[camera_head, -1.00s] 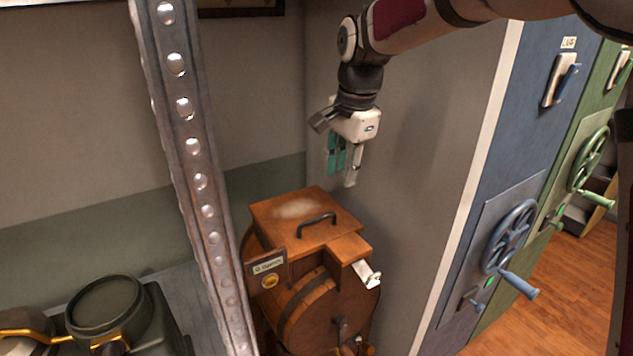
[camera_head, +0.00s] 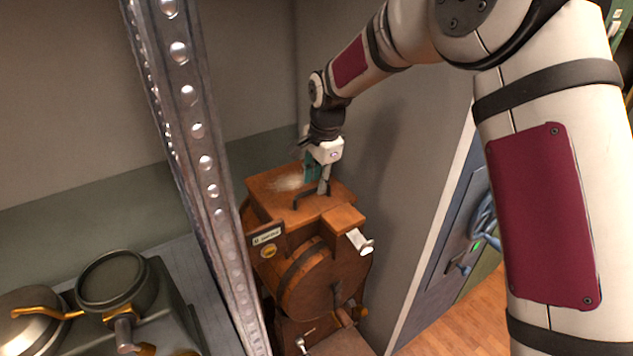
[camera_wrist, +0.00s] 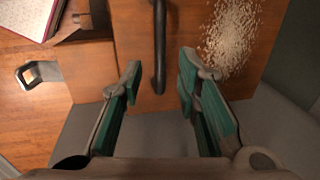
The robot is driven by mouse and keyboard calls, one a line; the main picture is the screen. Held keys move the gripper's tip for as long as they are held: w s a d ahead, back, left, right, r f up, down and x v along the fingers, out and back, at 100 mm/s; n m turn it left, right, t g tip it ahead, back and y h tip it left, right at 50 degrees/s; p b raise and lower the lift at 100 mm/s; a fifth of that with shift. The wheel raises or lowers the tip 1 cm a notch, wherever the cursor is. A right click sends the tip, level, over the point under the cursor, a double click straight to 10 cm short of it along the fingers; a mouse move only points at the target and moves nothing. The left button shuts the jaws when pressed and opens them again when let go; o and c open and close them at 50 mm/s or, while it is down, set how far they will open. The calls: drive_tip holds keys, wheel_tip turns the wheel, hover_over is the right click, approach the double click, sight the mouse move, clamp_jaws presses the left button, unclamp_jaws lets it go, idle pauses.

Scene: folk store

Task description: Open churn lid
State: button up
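The wooden churn (camera_head: 312,275) stands in the corner, with a flat wooden lid (camera_head: 265,188) closed on its top. A dark bar handle (camera_head: 300,199) is fixed to the lid, and a pale worn patch lies beside it. My gripper (camera_head: 318,192) is just above the lid at the handle's far end. In the wrist view the gripper (camera_wrist: 158,80) is open, its teal-padded fingers apart. The dark handle (camera_wrist: 159,50) runs between the fingers, with space on both sides. I cannot tell how far the fingertips are above the lid.
A perforated metal post (camera_head: 205,170) stands to the left in front. A grey machine with a round dark top (camera_head: 117,282) is at lower left. A metal latch (camera_head: 360,241) sits on the churn's right side. A grey wall panel and blue wheel cabinet (camera_head: 452,235) are to the right.

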drive_tip(key=shift+w+f, duration=0.15)
drive_tip(key=shift+f, duration=0.55)
clamp_jaws()
drive_tip(key=shift+a, duration=0.1)
